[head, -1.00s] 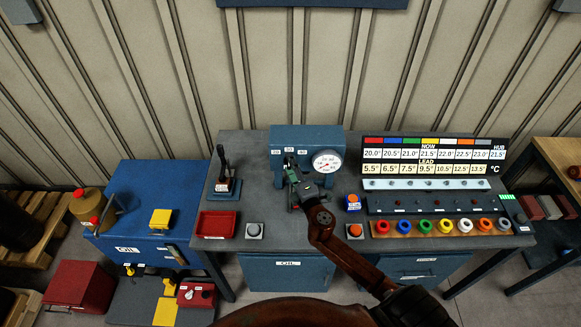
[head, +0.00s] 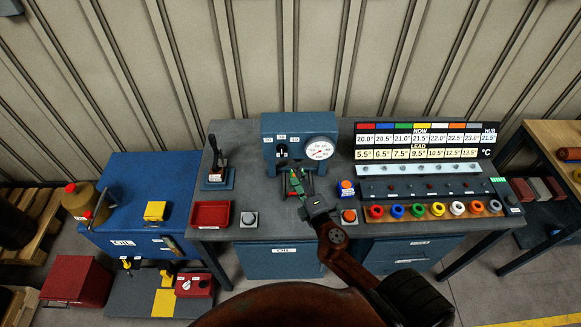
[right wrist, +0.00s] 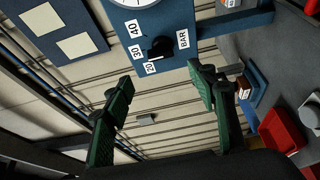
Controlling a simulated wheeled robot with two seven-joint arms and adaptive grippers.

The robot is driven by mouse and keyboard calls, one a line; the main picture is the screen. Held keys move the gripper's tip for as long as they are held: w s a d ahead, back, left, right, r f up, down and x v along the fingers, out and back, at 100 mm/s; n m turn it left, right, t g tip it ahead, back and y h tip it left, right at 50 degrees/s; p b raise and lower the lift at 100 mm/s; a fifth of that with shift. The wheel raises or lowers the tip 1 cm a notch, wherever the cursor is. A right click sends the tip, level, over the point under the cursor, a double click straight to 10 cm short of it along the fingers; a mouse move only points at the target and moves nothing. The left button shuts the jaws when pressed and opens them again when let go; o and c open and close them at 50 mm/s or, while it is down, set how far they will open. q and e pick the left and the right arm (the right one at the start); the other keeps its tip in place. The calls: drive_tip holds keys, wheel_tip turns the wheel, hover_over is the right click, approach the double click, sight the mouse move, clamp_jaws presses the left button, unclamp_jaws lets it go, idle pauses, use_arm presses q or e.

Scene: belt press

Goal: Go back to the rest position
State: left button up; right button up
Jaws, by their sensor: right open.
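My right gripper (head: 298,186) is over the grey workbench (head: 255,205), in front of the blue gauge box (head: 283,128). Its green fingers stand apart with nothing between them, as the right wrist view (right wrist: 160,105) also shows. The black selector knob (right wrist: 160,47) on the box, marked 20, 30, 40 and BAR, lies beyond the fingertips; the gripper appears clear of it. The round gauge (head: 319,149) sits at the box's right. My left gripper is not in view.
A lever stand (head: 218,172), red tray (head: 211,213) and grey button (head: 248,218) stand left on the bench. Right are an orange button (head: 349,216), colored rings (head: 437,209) and a temperature display (head: 426,140). A blue oil cabinet (head: 125,205) stands at left.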

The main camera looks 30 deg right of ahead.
drive_tip(key=shift+s, duration=0.5)
